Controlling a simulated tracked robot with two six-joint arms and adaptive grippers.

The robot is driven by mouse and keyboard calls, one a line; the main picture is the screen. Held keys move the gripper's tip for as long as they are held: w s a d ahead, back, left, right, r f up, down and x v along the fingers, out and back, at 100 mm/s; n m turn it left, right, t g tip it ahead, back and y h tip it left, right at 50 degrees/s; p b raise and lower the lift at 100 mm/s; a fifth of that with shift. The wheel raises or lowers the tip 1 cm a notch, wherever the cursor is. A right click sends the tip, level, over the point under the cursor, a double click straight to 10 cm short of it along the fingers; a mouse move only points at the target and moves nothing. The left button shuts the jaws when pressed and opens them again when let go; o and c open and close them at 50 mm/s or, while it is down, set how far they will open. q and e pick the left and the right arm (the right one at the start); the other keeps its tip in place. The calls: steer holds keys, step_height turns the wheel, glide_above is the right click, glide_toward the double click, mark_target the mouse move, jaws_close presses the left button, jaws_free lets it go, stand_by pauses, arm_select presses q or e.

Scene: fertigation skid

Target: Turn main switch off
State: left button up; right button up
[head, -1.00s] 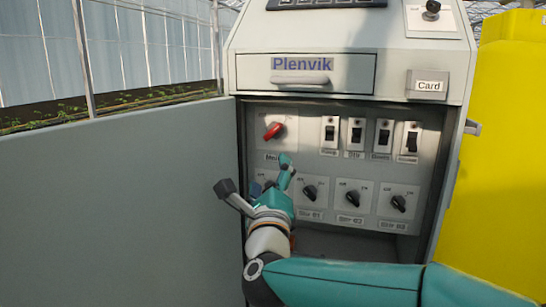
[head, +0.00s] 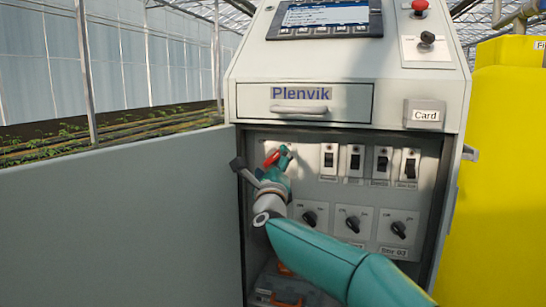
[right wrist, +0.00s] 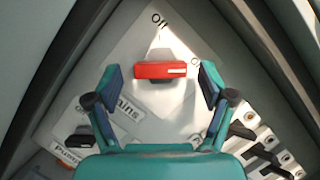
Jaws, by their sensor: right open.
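The main switch has a red handle (head: 271,158) at the upper left of the recessed panel, partly hidden by my gripper in the head view. In the right wrist view the red handle (right wrist: 160,70) lies level across the picture, its white mark at the right end, by a partly hidden label. My left gripper is not in view.
Several toggle switches (head: 356,160) sit right of the main switch, with black rotary knobs (head: 353,224) below. The recess has side walls and a drawer handle (head: 299,109) above. A yellow tank (head: 507,170) stands right; a grey panel (head: 120,220) is left.

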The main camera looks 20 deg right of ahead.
steer(key=shift+x, duration=1.1)
steer(key=c, duration=1)
steer(key=shift+d, duration=0.15)
steer(key=shift+c, duration=0.8)
steer(key=shift+p, duration=0.35)
